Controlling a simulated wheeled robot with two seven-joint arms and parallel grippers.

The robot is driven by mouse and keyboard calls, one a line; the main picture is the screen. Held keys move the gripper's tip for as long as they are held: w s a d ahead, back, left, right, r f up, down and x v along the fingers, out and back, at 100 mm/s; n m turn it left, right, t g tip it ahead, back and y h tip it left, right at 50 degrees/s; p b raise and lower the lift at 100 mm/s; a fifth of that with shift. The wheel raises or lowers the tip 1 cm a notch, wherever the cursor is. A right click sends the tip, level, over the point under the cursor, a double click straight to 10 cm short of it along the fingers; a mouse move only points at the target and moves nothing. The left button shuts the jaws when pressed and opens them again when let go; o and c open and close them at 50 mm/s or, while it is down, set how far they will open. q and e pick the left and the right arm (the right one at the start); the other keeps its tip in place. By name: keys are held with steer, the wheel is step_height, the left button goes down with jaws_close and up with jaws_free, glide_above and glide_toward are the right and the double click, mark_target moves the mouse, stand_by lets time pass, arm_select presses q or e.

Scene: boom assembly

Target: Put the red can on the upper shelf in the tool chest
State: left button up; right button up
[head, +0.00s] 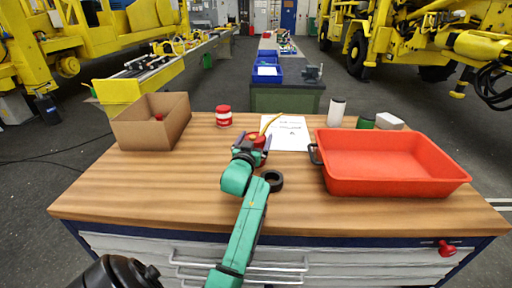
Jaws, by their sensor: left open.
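A red can with a white label (224,117) stands upright on the wooden top of the tool chest (180,195), near its back edge. A second red item with a white band (158,117) sits inside the cardboard box, mostly hidden. My left gripper (250,145) is open above the worktop, right of the standing can and apart from it. A red object with a yellow strip (258,139) is right at its fingers; I cannot tell whether they touch. The chest front shows white drawers (240,262), which look shut. No upper shelf is visible. My right gripper is out of view.
The open cardboard box (130,134) stands at the left. A red tray (390,185) fills the right side. White papers (288,133), a black ring (273,181), a white cylinder (336,111) and a green item (366,122) are on top. The front left is clear.

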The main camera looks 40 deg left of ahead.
arm_select(q)
steer(key=shift+w+a, duration=0.1)
steer(key=shift+w, duration=0.05)
steer(key=c, duration=0.8)
steer(key=shift+r, duration=0.1)
steer(key=c, duration=0.7)
